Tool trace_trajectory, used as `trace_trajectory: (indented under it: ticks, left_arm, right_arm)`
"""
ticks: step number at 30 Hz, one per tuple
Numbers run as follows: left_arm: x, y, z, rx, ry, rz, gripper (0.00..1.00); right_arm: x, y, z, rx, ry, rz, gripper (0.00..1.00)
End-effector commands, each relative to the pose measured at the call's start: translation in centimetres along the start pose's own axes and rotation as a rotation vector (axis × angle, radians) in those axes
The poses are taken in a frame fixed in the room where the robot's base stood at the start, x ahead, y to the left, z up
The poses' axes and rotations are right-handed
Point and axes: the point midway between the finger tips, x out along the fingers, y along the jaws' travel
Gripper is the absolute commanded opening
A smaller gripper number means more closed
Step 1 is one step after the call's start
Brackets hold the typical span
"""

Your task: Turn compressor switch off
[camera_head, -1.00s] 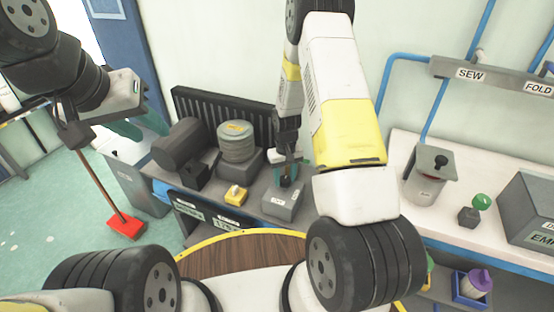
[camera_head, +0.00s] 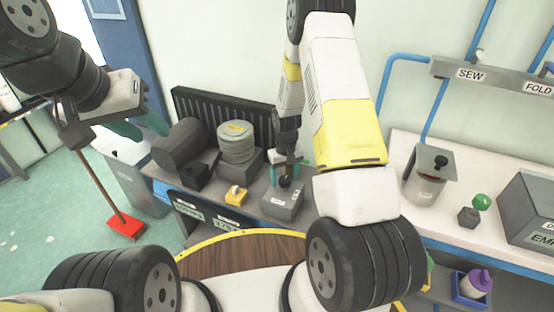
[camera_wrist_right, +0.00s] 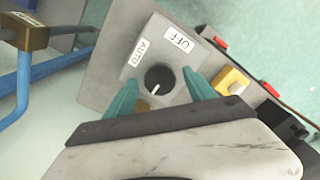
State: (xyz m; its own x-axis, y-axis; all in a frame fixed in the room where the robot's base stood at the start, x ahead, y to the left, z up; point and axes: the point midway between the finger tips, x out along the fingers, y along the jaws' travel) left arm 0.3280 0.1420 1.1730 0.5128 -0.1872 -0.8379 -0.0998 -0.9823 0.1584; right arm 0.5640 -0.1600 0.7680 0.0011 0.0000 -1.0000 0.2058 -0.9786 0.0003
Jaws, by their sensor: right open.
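The compressor switch is a grey box (camera_head: 282,204) on the bench, with a round black knob (camera_wrist_right: 158,79). In the right wrist view, white labels read OFF (camera_wrist_right: 178,39) and AUTO (camera_wrist_right: 137,50). The knob has a short white mark on the side nearest the gripper. My right gripper (camera_head: 286,174) is over the box; its teal fingers (camera_wrist_right: 161,92) are open, one on each side of the knob, with visible gaps. Contact cannot be seen. My left gripper (camera_head: 140,126) hangs at the left, away from the switch, with its fingers apart.
A dark compressor tank (camera_head: 180,144) and a grey ribbed cylinder (camera_head: 237,142) stand behind the switch. A small yellow box (camera_head: 236,196) sits to its left. My right arm covers part of the bench. A red-headed broom (camera_head: 126,228) stands at the left.

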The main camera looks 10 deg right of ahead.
Motion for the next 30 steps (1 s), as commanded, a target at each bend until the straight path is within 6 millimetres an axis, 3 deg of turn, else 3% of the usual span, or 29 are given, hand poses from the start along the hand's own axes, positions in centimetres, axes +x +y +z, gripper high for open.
trace_trajectory:
  ticks: [5,12,18,30]
  left_arm:
    - [0.0,0.0,0.0,0.000,0.000,0.000,0.36]
    - [0.0,0.0,0.0,0.000,0.000,0.000,0.36]
    - [0.0,0.0,0.0,0.000,0.000,0.000,0.36]
    - [0.0,0.0,0.0,0.000,0.000,0.000,0.36]
  right_arm:
    - [-1.1,0.0,-0.1,0.000,0.001,0.000,0.64]
    - [-5.2,0.0,-0.1,0.000,0.003,0.000,0.64]
    - [-7.5,0.0,0.0,0.000,0.001,0.000,0.64]
    - [-7.8,0.0,0.0,0.000,0.000,0.000,0.64]
